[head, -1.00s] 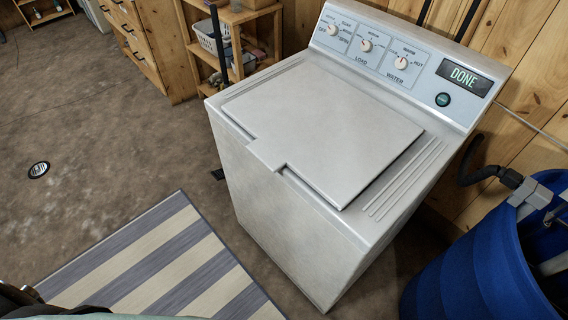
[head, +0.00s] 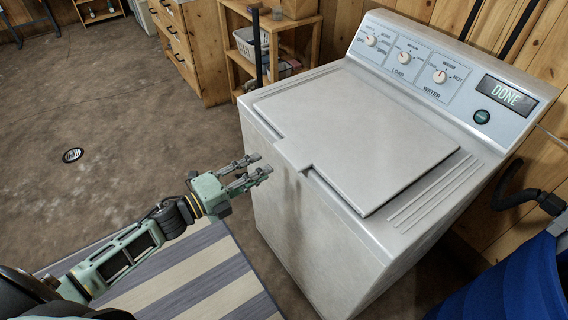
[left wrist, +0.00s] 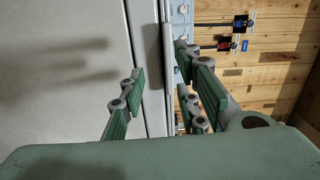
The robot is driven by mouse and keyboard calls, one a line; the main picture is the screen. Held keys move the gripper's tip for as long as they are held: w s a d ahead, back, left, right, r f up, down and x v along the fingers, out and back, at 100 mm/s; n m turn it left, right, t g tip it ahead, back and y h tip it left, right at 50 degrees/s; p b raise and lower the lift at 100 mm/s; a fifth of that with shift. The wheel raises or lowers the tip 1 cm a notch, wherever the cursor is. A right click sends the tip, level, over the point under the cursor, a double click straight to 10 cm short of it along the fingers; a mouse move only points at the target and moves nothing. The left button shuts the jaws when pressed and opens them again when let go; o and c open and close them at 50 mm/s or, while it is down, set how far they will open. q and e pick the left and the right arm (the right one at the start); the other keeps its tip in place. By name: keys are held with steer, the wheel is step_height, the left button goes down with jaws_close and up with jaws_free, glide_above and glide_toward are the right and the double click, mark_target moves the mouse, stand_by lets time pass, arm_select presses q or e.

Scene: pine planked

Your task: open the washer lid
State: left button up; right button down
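The white washer (head: 310,215) stands in the middle of the head view, its control panel (head: 440,75) at the back showing "DONE". Its lid (head: 365,135) lies shut, with a small tab (head: 298,155) at the front edge. My left gripper (head: 264,164) is open and empty in front of the washer, left of the tab, its fingers pointing toward the front. In the left wrist view the open fingers (left wrist: 160,80) show with the washer's pale front (left wrist: 60,70) and the lid edge beyond. Whether they touch the washer I cannot tell. My right gripper is not in view.
A blue barrel (head: 505,285) with a dark hose (head: 520,195) stands to the washer's right. A wooden shelf (head: 270,35) and drawers (head: 190,50) stand behind at left. A striped rug (head: 205,280) lies in front. The floor at left is clear.

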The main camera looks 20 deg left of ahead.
mark_target(285, 158)
arm_select(q)
steer(key=shift+m+h, duration=0.3)
steer(key=shift+m, duration=0.1)
steer(key=x, duration=0.2)
steer(key=r+p+x, duration=0.1)
steer(key=x, duration=0.1)
steer(key=p+x, duration=0.1)
steer(key=x, duration=0.2)
steer(key=shift+s+d+r, duration=0.2)
steer(key=shift+d, duration=0.15)
steer(key=shift+w+d+f, duration=0.15)
steer(key=shift+w+d, duration=0.15)
steer(key=shift+w, duration=0.1)
jaws_close()
